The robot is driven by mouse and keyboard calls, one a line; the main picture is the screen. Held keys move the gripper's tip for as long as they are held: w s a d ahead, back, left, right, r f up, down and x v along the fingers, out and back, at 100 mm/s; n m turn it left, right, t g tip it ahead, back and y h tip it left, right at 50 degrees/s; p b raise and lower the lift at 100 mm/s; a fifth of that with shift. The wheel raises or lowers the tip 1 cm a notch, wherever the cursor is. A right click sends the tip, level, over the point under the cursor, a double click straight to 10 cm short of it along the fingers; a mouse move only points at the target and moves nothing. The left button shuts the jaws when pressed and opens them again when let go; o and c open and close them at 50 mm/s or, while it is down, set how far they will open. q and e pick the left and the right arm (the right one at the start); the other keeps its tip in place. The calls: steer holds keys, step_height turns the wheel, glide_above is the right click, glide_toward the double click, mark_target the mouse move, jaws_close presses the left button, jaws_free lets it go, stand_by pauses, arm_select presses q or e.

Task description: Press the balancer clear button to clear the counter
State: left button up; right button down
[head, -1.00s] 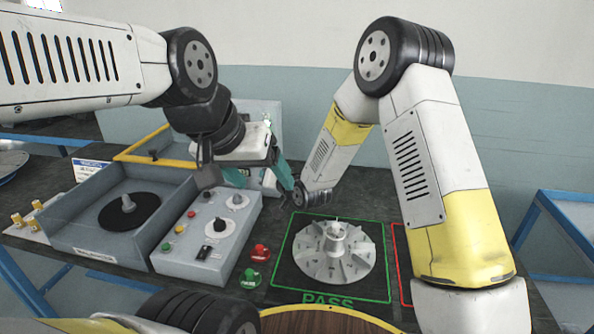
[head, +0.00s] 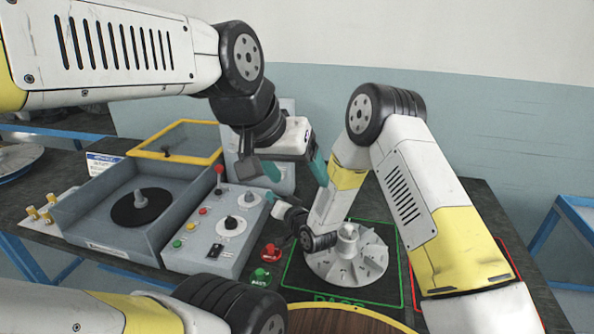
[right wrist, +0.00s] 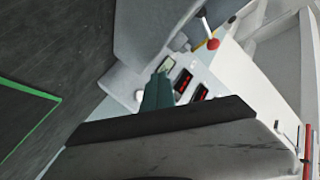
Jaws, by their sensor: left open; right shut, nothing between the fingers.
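The balancer (head: 120,225) stands at the left with its grey control panel (head: 215,245). The panel has green (head: 177,243), yellow (head: 190,227) and red (head: 203,211) buttons, black knobs and a red-tipped lever (head: 219,170). I cannot tell which button is the clear one. My right gripper (head: 269,197) is shut and empty, at the panel's right edge. In the right wrist view its teal fingers (right wrist: 158,92) overlap a light panel with red displays (right wrist: 183,80); contact cannot be told. My left gripper (head: 296,174) is open and empty, above and behind it.
A bladed impeller (head: 350,262) lies on the green-outlined PASS area, partly behind my right wrist. Red (head: 271,253) and green (head: 261,277) push-buttons stand between it and the panel. A raised yellow-framed cover (head: 175,140) is behind the balancer. A grey cabinet (head: 284,105) stands behind the panel.

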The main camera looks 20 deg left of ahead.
steer(key=shift+w+a, duration=0.15)
steer(key=shift+w, duration=2)
steer(key=shift+w+a, duration=0.1)
steer(key=shift+w, duration=2)
steer(key=shift+w, duration=0.15)
steer(key=shift+w, duration=0.25)
steer(key=shift+w, duration=0.35)
steer(key=shift+s, duration=0.75)
steer(key=shift+s, duration=0.1)
steer(key=shift+s+d, duration=0.2)
steer(key=shift+s, duration=2.25)
